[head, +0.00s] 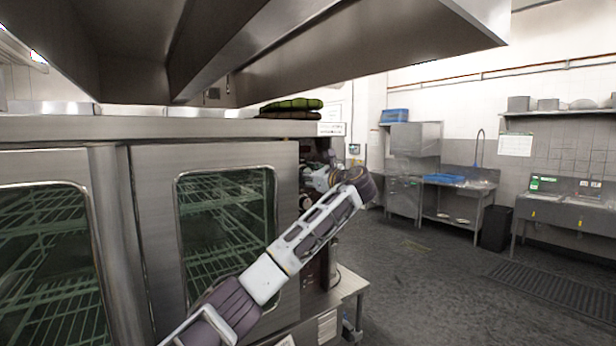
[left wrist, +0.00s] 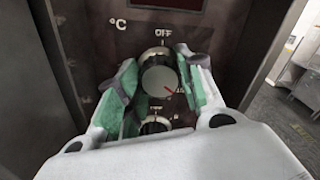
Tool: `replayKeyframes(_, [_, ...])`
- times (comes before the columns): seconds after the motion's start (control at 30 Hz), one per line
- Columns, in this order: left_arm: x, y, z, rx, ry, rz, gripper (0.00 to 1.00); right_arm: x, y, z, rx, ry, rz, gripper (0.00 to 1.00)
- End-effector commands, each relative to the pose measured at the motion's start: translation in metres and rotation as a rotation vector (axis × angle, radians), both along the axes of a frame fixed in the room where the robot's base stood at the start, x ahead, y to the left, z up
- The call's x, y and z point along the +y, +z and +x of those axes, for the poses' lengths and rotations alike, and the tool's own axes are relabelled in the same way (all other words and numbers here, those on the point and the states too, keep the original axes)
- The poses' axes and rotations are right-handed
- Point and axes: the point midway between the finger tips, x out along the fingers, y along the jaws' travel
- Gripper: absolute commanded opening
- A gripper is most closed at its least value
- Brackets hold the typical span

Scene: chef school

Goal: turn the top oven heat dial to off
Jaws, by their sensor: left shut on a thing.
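The top oven heat dial (left wrist: 158,78) is a round silver knob on the dark control panel (left wrist: 95,15), below an "OFF" mark. Its red pointer line points to the lower right, away from that mark. My left gripper (left wrist: 160,82) has its green-padded fingers on both sides of the dial and is shut on it. In the head view my left arm reaches across the oven front to the panel, with the left gripper (head: 322,179) at the panel's upper part. The dial is hidden there. My right gripper is not in view.
A second knob (left wrist: 155,125) sits just below the dial, partly hidden by my gripper. The oven's glass doors (head: 225,220) are closed, left of the panel. A steel hood (head: 380,50) hangs overhead. Open floor (head: 430,270) lies to the right, before sinks.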

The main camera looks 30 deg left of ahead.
Motion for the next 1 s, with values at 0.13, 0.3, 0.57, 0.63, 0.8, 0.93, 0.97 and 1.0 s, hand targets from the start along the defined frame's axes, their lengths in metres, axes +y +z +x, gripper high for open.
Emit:
replayKeyframes(0.13, [0.0,-0.001,0.0,-0.084,0.0,-0.036,0.13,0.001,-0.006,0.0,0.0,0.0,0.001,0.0])
replayKeyframes(0.3, [0.0,-0.002,0.0,-0.211,-0.002,-0.087,0.13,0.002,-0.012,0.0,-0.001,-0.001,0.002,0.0])
replayKeyframes(0.57, [0.0,-0.002,0.0,-0.431,-0.002,-0.178,0.13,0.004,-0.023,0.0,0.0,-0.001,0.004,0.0])
replayKeyframes(0.63, [0.0,-0.002,0.0,-0.49,-0.002,-0.202,0.13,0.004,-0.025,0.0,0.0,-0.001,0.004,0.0])
replayKeyframes(0.8, [0.0,-0.002,0.0,-0.631,0.0,-0.261,0.13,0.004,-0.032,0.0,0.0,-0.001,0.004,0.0])
replayKeyframes(0.93, [0.0,-0.002,0.0,-0.739,-0.002,-0.306,0.13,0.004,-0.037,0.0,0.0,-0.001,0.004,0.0])
replayKeyframes(0.97, [0.0,-0.001,0.0,-0.765,-0.001,-0.315,0.13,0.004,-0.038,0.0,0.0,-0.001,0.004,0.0])
replayKeyframes(1.0, [0.0,-0.001,0.0,-0.796,-0.001,-0.33,0.13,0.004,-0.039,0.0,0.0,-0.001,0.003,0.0])
